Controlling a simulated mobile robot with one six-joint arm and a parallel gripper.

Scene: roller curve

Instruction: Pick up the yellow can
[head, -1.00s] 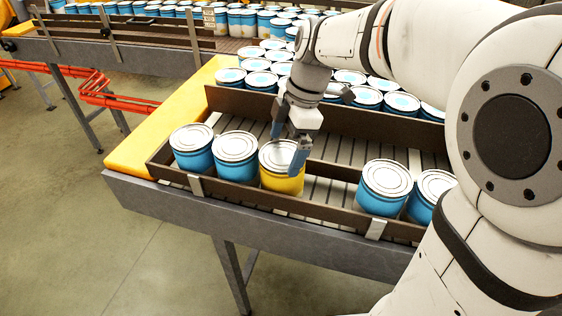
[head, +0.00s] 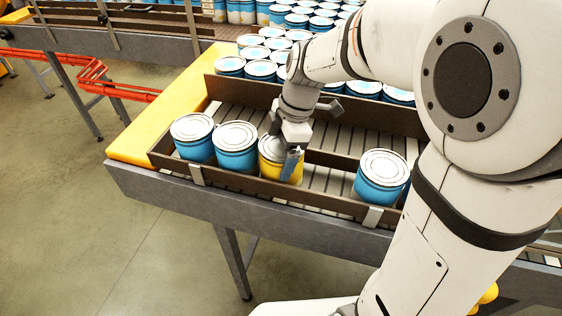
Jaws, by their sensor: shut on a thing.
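The yellow can (head: 268,171) stands upright in the front lane of the roller conveyor, with a white lid. My gripper (head: 285,160) is down at the can from above, its fingers over the upper part of the can. It is shut on the yellow can; one finger shows on the near right side, and the gripper hides part of the lid. The can appears to be still down in the lane, beside a blue can (head: 237,153) on its left.
Another blue can (head: 193,142) stands at the far left of the lane. A blue can (head: 382,182) stands to the right, across a gap. A brown rail (head: 270,192) runs along the front. Several blue cans (head: 262,70) fill the lane behind.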

